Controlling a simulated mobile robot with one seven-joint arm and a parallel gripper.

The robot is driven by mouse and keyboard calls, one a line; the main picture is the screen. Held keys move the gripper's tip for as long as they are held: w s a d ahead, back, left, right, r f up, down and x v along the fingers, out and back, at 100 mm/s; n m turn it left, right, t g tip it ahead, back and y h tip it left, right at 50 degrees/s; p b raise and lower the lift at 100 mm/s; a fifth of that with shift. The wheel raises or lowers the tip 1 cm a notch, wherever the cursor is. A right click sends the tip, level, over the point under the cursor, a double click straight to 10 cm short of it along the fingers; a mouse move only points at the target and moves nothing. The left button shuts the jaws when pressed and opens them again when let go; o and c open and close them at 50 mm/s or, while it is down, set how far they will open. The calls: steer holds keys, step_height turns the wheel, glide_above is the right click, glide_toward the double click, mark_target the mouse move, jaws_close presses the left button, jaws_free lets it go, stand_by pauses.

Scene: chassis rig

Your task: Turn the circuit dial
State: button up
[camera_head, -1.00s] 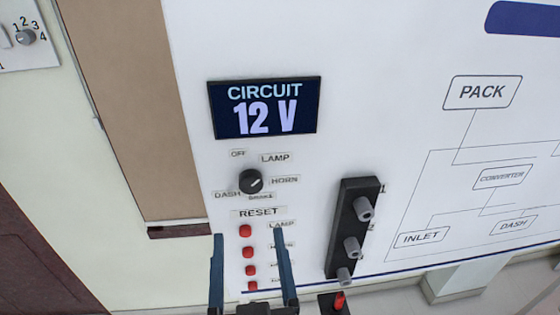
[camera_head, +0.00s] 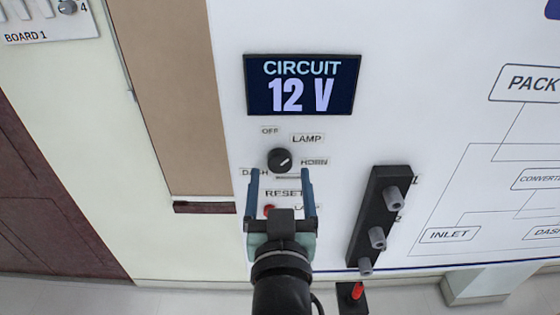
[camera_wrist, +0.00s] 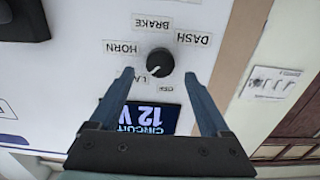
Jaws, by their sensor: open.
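The circuit dial (camera_head: 280,160) is a round black knob with a white pointer line, on the white panel below the CIRCUIT display (camera_head: 300,84), which reads 12 V. Labels OFF, LAMP, HORN and DASH ring the knob.
A red reset button (camera_head: 269,210) shows beside my gripper; the others below are hidden behind it. A black block with grey knobs (camera_head: 380,215) stands out at the right. A red-topped black piece (camera_head: 352,297) is low at the right. BOARD 1 (camera_head: 50,22) is at upper left.

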mark_target(280, 164)
steer(key=shift+w+p, duration=0.4)
steer(key=shift+w, duration=1.2)
jaws_close()
